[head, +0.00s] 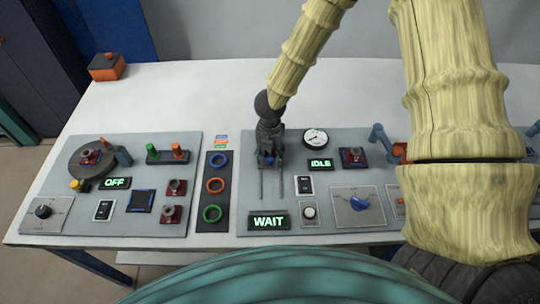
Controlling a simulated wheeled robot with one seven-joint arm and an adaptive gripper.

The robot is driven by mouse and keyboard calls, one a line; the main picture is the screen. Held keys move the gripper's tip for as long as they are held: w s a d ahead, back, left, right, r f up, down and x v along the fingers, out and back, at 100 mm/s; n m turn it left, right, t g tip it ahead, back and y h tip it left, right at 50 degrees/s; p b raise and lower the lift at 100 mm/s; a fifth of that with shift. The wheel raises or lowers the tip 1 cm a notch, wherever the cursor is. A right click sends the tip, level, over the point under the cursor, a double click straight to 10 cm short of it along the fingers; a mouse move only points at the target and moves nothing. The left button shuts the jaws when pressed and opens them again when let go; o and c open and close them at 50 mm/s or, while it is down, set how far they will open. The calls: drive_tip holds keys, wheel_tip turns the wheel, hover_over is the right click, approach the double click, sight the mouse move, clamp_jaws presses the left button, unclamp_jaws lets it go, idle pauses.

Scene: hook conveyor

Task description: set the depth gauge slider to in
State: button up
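My gripper (269,158) is over the right-hand panel (385,180), near its left edge, pointing down. Its fingers are small and dark, and I cannot tell whether they are open or shut. A small blue piece shows at the gripper's tip, and I cannot tell whether it is held or touched. Two thin dark upright lines (262,185) run on the panel just below the gripper. They look like rails or slots. I cannot make out which part is the depth gauge slider or how it is set; the gripper hides the area behind it. A round white dial gauge (315,138) sits right of the gripper.
Lit displays read WAIT (268,221), IDLE (320,163) and OFF (115,183). Blue (219,160), orange and green rings line a dark strip. A blue knob (358,203) and a rocker switch (304,185) are to the right. My arm covers the panel's right part.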

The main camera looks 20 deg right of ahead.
drive_tip(key=shift+r, duration=0.1)
wheel_tip(320, 180, up, 12)
idle(0.7)
idle(0.4)
